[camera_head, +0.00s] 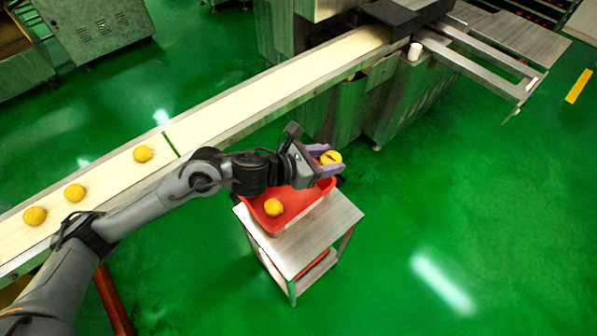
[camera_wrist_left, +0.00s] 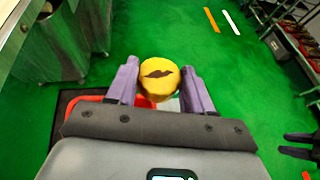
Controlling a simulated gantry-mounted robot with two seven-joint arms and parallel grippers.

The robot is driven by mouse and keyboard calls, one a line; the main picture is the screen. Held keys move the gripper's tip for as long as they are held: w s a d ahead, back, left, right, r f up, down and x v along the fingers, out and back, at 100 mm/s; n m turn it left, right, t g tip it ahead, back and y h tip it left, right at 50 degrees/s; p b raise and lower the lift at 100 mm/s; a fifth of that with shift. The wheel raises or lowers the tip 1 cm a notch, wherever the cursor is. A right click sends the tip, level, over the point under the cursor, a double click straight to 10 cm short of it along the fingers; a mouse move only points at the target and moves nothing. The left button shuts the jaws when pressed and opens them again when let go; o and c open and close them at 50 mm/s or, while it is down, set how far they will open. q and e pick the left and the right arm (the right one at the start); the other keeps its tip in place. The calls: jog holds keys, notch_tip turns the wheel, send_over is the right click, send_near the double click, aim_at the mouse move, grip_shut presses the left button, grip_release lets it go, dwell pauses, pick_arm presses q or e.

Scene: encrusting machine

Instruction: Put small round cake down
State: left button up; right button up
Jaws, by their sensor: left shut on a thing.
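My left gripper (camera_head: 325,160) reaches in from the left and is shut on a small round yellow cake (camera_head: 331,157), above the far right end of a red tray (camera_head: 259,218). In the left wrist view the held cake (camera_wrist_left: 159,77) sits between the two purple fingers of the left gripper (camera_wrist_left: 160,85), with a dark mark on its face. Another round cake (camera_head: 273,207) lies inside the red tray. The tray rests on a small metal table (camera_head: 310,243). My right gripper is not in the head view; dark finger-like shapes at the right edge of the left wrist view are unclear.
A conveyor belt (camera_head: 240,97) runs diagonally behind the table and carries several round cakes, one of them (camera_head: 143,154) near the dark line on the belt. The machine frame (camera_head: 345,105) stands behind the gripper.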

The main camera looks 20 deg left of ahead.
pick_arm(q)
jog(key=w+a+f+b, duration=0.3)
jog(key=w+a+f, duration=0.1)
jog(key=a+f, duration=0.4)
jog(key=shift+f, duration=0.7)
jog(key=shift+f+b, duration=0.25)
jog(key=shift+b, duration=0.25)
jog(key=o, duration=1)
jog(key=shift+o, duration=0.2)
